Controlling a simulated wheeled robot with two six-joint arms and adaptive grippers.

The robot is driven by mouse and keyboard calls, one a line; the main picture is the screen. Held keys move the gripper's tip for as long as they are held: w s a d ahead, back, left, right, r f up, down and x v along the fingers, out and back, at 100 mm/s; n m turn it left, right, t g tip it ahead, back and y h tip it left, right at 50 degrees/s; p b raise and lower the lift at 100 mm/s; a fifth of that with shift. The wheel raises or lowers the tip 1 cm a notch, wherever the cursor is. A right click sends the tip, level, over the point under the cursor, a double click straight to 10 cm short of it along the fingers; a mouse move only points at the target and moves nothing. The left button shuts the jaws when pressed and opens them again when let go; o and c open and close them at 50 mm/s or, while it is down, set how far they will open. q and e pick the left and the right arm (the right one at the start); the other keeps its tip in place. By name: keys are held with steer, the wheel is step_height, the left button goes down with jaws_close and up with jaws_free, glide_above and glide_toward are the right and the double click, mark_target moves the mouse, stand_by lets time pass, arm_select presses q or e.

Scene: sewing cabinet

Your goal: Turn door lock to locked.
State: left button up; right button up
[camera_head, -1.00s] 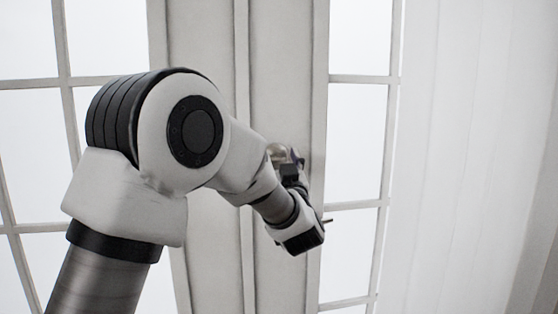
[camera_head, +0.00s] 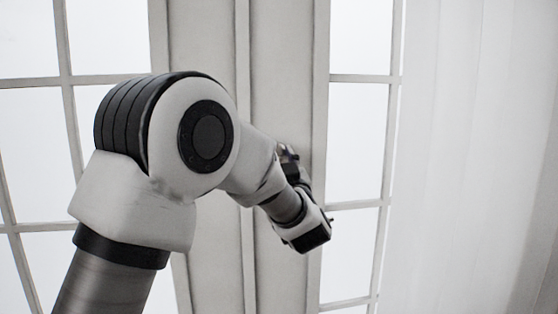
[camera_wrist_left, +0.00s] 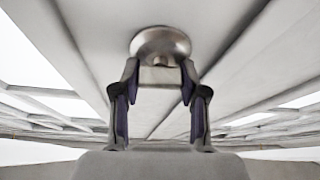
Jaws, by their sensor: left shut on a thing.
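The door lock shows in the left wrist view as a rounded metal knob (camera_wrist_left: 160,42) on the white door frame, with a small block-like turn piece (camera_wrist_left: 159,76) below it. My left gripper (camera_wrist_left: 160,80) has one finger on each side of this piece and is shut on it. In the head view my left gripper (camera_head: 288,156) is at the white door post (camera_head: 285,90), and the wrist hides most of the lock. Which way the lock is turned I cannot tell. My right gripper is not in view.
Paned glass door panels (camera_head: 357,130) stand right and left of the post. A pale pleated curtain or wall (camera_head: 460,160) fills the right side. My left arm covers much of the head view's middle left.

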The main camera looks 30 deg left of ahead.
arm_select(q)
steer(key=n+g, duration=0.1)
steer(key=n, duration=0.1)
steer(key=n+g+y+b, duration=0.1)
steer(key=n, duration=0.2)
steer(key=shift+f+y, duration=0.1)
steer(key=shift+y, duration=0.2)
steer(key=n+g, duration=0.1)
steer(key=n, duration=0.2)
steer(key=n+g+b, duration=0.1)
steer(key=n+g, duration=0.1)
steer(key=n, duration=0.1)
steer(key=n+g, duration=0.1)
steer(key=n, duration=0.1)
steer(key=n+g, duration=0.1)
steer(key=n, duration=0.2)
steer(key=shift+s+a, duration=0.1)
steer(key=shift+f+n+g+h+b, duration=0.1)
steer(key=shift+n+g+h+b, duration=0.4)
steer(key=shift+n, duration=1.6)
steer(key=shift+h, duration=0.3)
steer(key=o, duration=1.2)
steer(key=shift+c, duration=0.2)
